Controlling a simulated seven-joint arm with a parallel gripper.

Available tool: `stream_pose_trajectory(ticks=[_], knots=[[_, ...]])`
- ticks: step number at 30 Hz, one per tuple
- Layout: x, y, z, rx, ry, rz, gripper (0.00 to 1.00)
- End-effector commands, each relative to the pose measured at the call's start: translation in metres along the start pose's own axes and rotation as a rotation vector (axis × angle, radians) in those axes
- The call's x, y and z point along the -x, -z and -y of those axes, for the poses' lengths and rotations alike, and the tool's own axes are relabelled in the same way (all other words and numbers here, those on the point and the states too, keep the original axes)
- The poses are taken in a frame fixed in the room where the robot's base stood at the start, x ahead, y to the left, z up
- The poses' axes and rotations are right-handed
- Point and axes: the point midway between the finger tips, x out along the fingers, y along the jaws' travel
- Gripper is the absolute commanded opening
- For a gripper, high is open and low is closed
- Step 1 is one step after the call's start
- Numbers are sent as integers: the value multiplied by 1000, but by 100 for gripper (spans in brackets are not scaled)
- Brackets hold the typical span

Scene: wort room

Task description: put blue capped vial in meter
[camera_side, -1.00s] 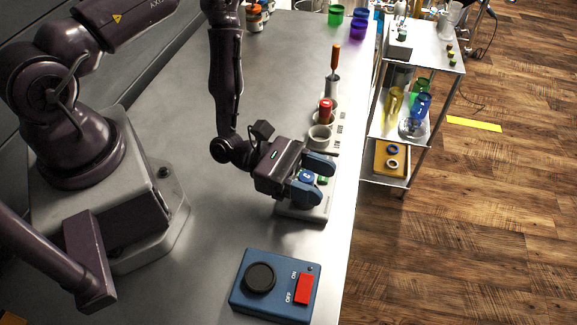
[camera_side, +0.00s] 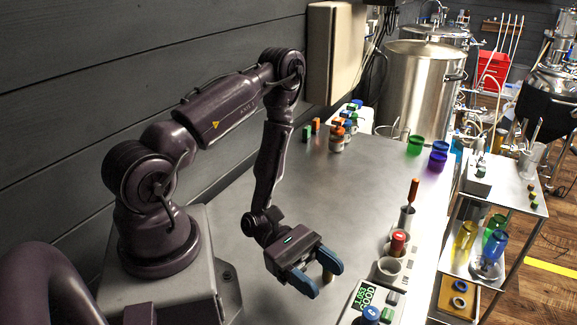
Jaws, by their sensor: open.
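The meter (camera_side: 349,310) is at the bottom edge of the view, partly cut off. Its lit green display (camera_side: 367,295) appears to read 1.053 GOOD. A blue cap (camera_side: 371,314) with a white mark sits at the meter, below the display; the vial body under it is hidden. My gripper (camera_side: 322,279) is to the left of the meter, low over the table, with its blue fingers apart. A small yellowish thing (camera_side: 328,276) shows between the fingers; I cannot tell what it is or whether they touch it.
A red-capped vial (camera_side: 398,242), a grey cup (camera_side: 389,268) and an orange-handled tool (camera_side: 413,190) stand behind the meter. Green (camera_side: 415,145) and purple (camera_side: 437,160) cups are at the far right table edge. Capped bottles (camera_side: 337,138) stand at the back. The middle table is clear.

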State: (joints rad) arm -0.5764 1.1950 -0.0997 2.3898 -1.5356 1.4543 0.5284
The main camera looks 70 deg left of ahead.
Motion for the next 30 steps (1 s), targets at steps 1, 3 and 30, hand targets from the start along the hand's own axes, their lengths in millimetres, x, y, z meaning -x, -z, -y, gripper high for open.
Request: stream_pose_trajectory(ticks=[1,3,30], knots=[[-2,-14,-2,-65,79,-3,54],[-3,-34,0,-160,213,-13,54],[76,-229,-8,-1715,1251,-988,54]])
